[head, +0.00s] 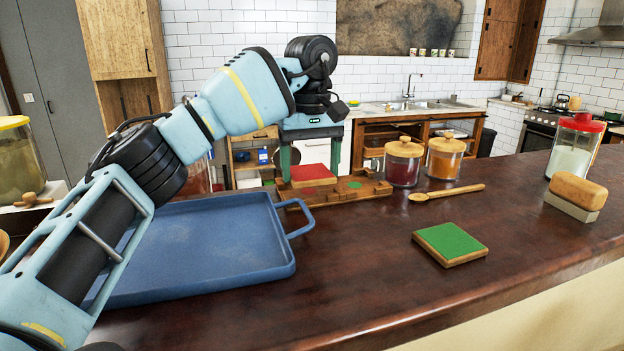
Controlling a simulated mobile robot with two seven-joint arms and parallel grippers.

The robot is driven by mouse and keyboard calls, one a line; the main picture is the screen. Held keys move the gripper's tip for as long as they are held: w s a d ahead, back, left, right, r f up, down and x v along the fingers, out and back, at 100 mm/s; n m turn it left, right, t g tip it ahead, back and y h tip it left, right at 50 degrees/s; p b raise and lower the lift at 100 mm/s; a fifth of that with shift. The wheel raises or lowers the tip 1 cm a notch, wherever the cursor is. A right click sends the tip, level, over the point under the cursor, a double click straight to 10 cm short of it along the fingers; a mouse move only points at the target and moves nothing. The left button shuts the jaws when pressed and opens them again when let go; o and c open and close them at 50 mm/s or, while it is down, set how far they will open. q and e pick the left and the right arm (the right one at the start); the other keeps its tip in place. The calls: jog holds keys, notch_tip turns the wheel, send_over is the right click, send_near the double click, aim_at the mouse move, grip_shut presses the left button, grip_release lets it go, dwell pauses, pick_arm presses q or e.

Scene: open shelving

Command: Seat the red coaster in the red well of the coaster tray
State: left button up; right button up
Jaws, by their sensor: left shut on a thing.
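The red coaster (310,172), a square with a red top and wooden edge, is held level between the fingers of my left gripper (310,175). That gripper points down and is shut on the coaster's sides. The coaster is over the left part of the wooden coaster tray (335,196); I cannot tell whether it touches the tray. A red patch shows in the tray just below the coaster, partly hidden by it. A green well (355,185) shows to its right. The green coaster (450,241) lies on the counter at front right. My right gripper is out of view.
A blue serving tray (200,250) with a raised handle lies left of the coaster tray. A red-filled jar (403,165), an orange-filled jar (444,160) and a wooden spoon (447,193) are to the right. A brush (576,196) stands far right. The front-middle counter is clear.

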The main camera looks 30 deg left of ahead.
aim_at(310, 169)
pick_arm(q)
jog(key=shift+w+a+f, duration=0.1)
jog(key=shift+w+a, duration=0.65)
jog(key=shift+w, duration=0.2)
jog(key=shift+s+f, duration=0.1)
jog(key=shift+f, duration=0.1)
notch_tip(310, 169, down, 3)
jog(key=shift+r+p, duration=0.2)
jog(key=shift+p, duration=0.2)
jog(key=shift+f, duration=0.4)
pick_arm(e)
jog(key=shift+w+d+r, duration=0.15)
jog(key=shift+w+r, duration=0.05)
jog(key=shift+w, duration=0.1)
pick_arm(q)
jog(key=o, duration=0.9)
jog(key=shift+o, duration=0.3)
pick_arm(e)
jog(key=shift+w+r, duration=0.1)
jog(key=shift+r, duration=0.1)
pick_arm(q)
jog(key=shift+r, duration=0.1)
